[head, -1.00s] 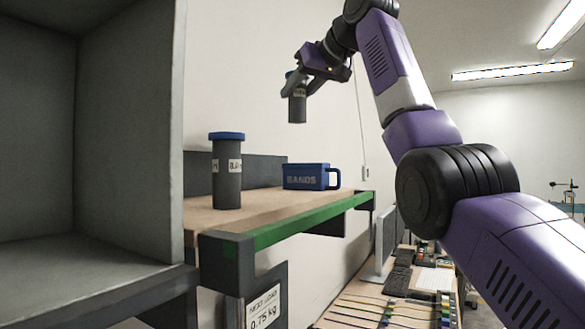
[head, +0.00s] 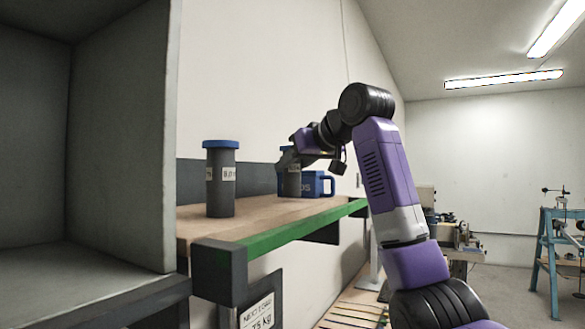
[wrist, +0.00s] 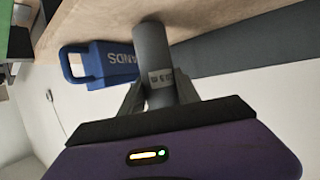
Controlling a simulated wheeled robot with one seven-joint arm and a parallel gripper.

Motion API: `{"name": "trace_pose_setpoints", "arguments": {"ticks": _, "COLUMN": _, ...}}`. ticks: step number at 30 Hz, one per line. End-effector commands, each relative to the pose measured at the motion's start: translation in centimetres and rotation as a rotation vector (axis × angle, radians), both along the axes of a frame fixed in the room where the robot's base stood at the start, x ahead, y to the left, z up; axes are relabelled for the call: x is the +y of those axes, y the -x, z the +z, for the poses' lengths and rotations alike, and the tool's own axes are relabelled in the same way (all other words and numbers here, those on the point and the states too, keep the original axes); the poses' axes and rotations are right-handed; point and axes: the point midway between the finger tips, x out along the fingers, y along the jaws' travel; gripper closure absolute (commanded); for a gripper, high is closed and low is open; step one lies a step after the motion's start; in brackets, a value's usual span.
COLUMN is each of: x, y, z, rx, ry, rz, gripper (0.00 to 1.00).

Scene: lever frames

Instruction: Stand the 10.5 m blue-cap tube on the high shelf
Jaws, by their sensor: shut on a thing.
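My gripper (head: 291,163) is shut on a dark grey tube (head: 292,184) and holds it upright over the high shelf (head: 265,214), the wooden board with a green front edge. A bit of blue shows at the tube's top; the jaws hide most of the cap. The wrist view shows the tube (wrist: 151,45) between the fingers, its lower end at or very near the board (wrist: 210,12). I cannot tell whether it touches.
Another grey tube with a blue cap (head: 221,182) stands nearer on the shelf, left of the held one. A blue BANDS bin (head: 314,184) stands right behind the held tube. A grey open cabinet (head: 120,150) fills the left. Bare board lies between the tubes.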

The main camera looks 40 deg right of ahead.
Motion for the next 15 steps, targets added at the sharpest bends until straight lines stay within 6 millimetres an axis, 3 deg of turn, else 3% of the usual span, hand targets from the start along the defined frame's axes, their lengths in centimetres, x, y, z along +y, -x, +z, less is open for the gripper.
{"name": "trace_pose_setpoints", "arguments": {"ticks": 15, "x": 0.05, "y": 0.04, "z": -1.34, "rx": -0.003, "ry": 0.0, "rz": 0.0, "gripper": 1.0}}
